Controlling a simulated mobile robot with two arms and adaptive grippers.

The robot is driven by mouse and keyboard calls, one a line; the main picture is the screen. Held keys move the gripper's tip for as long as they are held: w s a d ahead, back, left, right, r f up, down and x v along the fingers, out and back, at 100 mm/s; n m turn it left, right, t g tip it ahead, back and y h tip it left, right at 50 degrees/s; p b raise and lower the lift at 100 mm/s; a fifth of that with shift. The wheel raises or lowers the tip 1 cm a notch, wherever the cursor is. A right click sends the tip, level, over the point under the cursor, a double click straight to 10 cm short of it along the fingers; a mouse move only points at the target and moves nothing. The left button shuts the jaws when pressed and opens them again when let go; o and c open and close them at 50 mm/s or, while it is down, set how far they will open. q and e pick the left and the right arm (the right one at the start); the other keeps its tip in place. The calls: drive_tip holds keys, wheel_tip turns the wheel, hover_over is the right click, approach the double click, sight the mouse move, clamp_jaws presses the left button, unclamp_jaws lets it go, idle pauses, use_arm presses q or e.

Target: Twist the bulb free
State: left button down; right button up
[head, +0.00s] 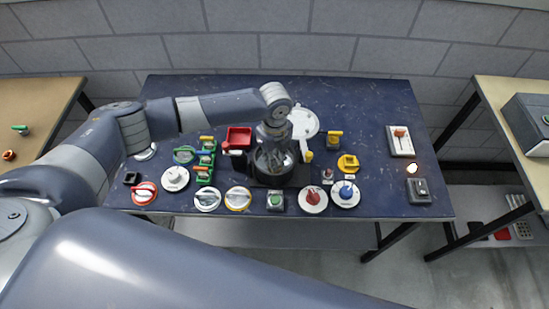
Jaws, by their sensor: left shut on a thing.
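A small glowing bulb (412,169) sits upright at a dark grey box (419,190) near the table's right end. My left gripper (274,150) points down at the middle of the table, well to the left of the bulb. It is shut at a dark round pot-like thing (259,170). The fingers hide much of that thing, so I cannot tell which part they grip. My right gripper is not in view.
The blue table (370,105) holds several dials and knobs along its front. A red bin (238,138), a white round plate (304,122) and a switch plate (400,140) stand farther back. The back right is clear. Side tables stand left (40,105) and right (505,105).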

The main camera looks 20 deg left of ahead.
use_arm(q)
drive_tip(key=n+p, duration=0.3)
drive_tip(key=n, duration=0.1)
drive_tip(key=shift+r, duration=0.2)
drive_tip(key=shift+f+n+p, duration=0.1)
drive_tip(key=shift+n+p, duration=0.35)
drive_tip(key=shift+n, duration=0.15)
drive_tip(key=n+p, duration=0.2)
drive_tip(key=n, duration=0.1)
drive_tip(key=shift+n+p, duration=0.3)
drive_tip(key=shift+p, duration=0.1)
drive_tip(key=n+p, duration=0.3)
drive_tip(key=n, duration=0.1)
drive_tip(key=shift+n, duration=0.4)
drive_tip(key=shift+f+n, duration=0.1)
drive_tip(key=shift+n, duration=0.3)
drive_tip(key=c, duration=1.6)
unclamp_jaws()
